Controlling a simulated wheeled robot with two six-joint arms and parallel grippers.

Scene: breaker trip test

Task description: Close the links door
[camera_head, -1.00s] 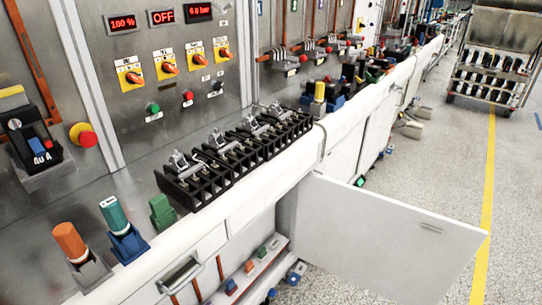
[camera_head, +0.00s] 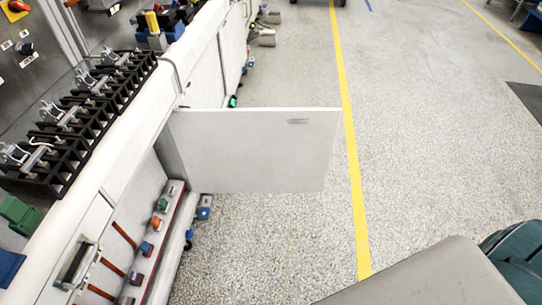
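The links door (camera_head: 255,150) is a flat white panel that stands wide open, sticking out from the bench front over the floor. Its small recessed handle (camera_head: 298,121) is near the top of its free edge. The open compartment (camera_head: 172,165) beside it shows a shelf with several coloured links, among them an orange one (camera_head: 156,223) and a blue one (camera_head: 146,247). Neither of my grippers is in view.
The bench with a row of black terminal blocks (camera_head: 88,112) runs along the left. A drawer handle (camera_head: 80,264) sticks out at the lower left. Speckled floor with a yellow line (camera_head: 352,165) is clear right of the door. A grey surface (camera_head: 430,278) and teal object (camera_head: 515,255) fill the lower right.

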